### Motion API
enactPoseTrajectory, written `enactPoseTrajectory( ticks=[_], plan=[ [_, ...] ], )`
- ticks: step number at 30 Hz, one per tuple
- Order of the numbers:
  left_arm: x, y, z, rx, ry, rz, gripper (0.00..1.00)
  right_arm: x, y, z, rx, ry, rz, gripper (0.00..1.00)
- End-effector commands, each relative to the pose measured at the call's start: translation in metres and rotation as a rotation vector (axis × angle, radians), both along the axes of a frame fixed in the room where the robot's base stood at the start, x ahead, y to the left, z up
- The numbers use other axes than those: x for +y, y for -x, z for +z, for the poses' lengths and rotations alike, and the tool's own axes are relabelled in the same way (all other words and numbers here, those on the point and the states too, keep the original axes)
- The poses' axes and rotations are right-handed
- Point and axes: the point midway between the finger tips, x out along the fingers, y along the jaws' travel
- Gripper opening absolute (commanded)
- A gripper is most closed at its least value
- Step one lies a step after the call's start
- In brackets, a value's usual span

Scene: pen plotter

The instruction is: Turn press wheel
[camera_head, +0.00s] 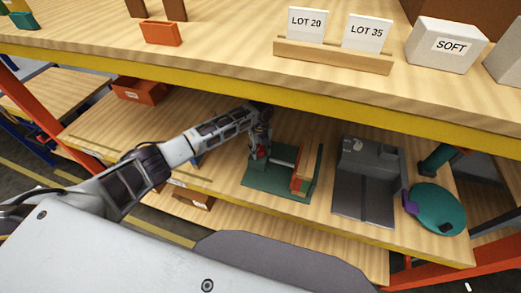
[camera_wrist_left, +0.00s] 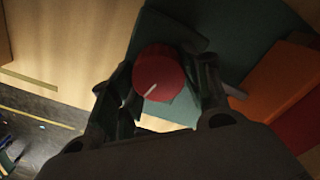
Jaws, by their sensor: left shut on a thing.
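A small press with a green base (camera_head: 262,184) and an orange-red upright block (camera_head: 304,172) stands on the lower shelf in the head view. Its red wheel (camera_wrist_left: 159,73) shows in the left wrist view, round with a pale line on its face. My left gripper (camera_head: 261,153) reaches in under the upper shelf and is shut on the wheel, with a finger on each side of it in the left wrist view (camera_wrist_left: 165,95). In the head view the gripper hides most of the wheel. My right gripper is not in view.
A grey machine (camera_head: 366,180) and a teal round device (camera_head: 435,208) with a purple part stand to the right of the press. The upper shelf's yellow edge (camera_head: 250,91) runs close above my arm. An orange bin (camera_head: 140,90) sits at the left.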

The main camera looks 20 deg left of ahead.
Motion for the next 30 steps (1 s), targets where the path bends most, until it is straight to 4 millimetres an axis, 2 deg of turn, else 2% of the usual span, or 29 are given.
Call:
enactPoseTrajectory(
  ticks=[9,24,25,30],
  plan=[
    [0.0008,-0.0005,0.0010,-0.003,0.000,-0.126,0.23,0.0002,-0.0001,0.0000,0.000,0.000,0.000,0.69],
    [0.0009,-0.0005,0.0010,-0.003,0.000,-0.149,0.23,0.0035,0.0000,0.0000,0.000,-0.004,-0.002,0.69],
    [0.0009,-0.0005,0.0010,-0.003,0.000,-0.149,0.48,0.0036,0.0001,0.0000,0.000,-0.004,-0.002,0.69],
    [0.0008,-0.0002,0.0007,-0.001,0.000,-0.149,0.69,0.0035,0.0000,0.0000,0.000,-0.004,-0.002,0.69]
  ],
)
